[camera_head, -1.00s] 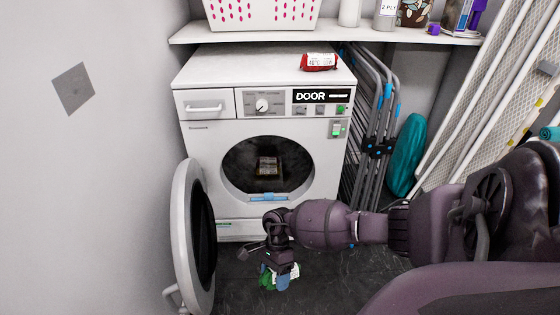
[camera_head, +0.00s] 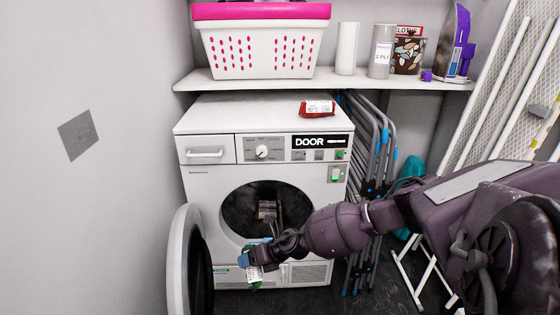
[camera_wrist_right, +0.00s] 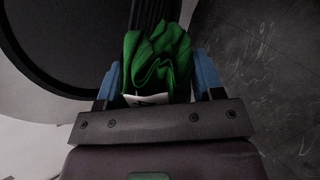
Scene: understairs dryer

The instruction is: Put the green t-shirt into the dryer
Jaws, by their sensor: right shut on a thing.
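The white dryer (camera_head: 200,220) stands against the back wall with its round door (camera_head: 186,270) swung open to the left. Its dark drum opening (camera_head: 240,215) faces me, and a small box-like thing shows inside. My right gripper (camera_head: 251,268) is in front of the dryer, just below the drum opening and beside the open door. It is shut on the green t-shirt (camera_head: 254,281), which hangs from the fingers with a white label. In the right wrist view the bunched green t-shirt (camera_wrist_right: 157,62) sits between the blue fingers. My left gripper is not in view.
A red packet (camera_head: 317,108) lies on top of the dryer. A shelf above holds a white and pink basket (camera_head: 262,45) and several containers. Folded metal racks (camera_head: 378,150) lean right of the dryer, and a wall is close on the left.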

